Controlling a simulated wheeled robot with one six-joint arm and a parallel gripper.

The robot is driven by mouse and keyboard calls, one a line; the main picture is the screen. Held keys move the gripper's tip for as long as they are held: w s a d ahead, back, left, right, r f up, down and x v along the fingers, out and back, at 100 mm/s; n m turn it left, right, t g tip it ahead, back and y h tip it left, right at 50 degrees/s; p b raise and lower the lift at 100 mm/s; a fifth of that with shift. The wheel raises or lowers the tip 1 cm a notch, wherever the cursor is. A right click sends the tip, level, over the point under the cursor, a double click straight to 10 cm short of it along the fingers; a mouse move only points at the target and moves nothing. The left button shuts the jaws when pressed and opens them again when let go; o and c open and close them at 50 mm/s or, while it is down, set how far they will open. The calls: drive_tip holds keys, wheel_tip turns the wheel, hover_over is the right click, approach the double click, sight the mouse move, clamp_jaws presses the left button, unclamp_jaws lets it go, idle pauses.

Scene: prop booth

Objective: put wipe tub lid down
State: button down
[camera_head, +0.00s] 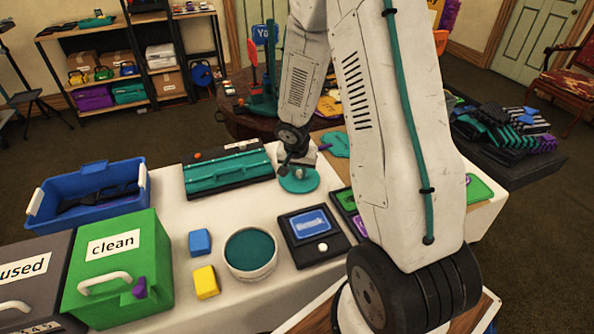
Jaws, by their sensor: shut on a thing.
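The wipe tub lid (297,186) is a round teal disc with a pale knob, at the far middle of the white table. My gripper (298,170) comes down over it from above and is shut on its knob; the fingertips are small and partly hidden. The lid looks level and at or just above the table top; I cannot tell whether it touches. The wipe tub (236,271) is a round white tub, open, with teal contents showing, nearer on the table and apart from the lid.
Yellow (205,282) and blue (199,242) blocks stand left of the tub, a dark tray (310,255) right of it. A teal-and-black case (228,168) lies left of the lid. A green "clean" box (140,255) and blue crate (70,204) fill the left. My arm hides part of the right.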

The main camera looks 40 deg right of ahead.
drive_tip(key=shift+f, duration=0.1)
drive_tip(key=c, duration=1.3)
unclamp_jaws()
drive_tip(key=shift+o, duration=0.2)
drive_tip(key=s+a+r+n, duration=0.1)
drive_tip(key=s+a+r, duration=0.2)
drive_tip(key=r, duration=0.7)
drive_tip(key=s+a+r+n, duration=0.1)
drive_tip(key=s+a+r, duration=0.25)
drive_tip(key=r, duration=0.65)
drive_tip(key=s+a+r+n+y, duration=0.1)
drive_tip(key=s+a+r+n, duration=0.3)
drive_tip(key=s, duration=0.6)
drive_tip(key=s+a+r+n+y, duration=0.1)
drive_tip(key=s+a+r+n, duration=0.3)
drive_tip(key=s, duration=0.6)
wheel_tip(320, 180, up, 3)
drive_tip(key=shift+s+a+f+g, duration=0.1)
drive_tip(key=shift+s+a+g, duration=0.25)
drive_tip(key=shift+a, duration=0.75)
drive_tip(key=shift+w, duration=0.1)
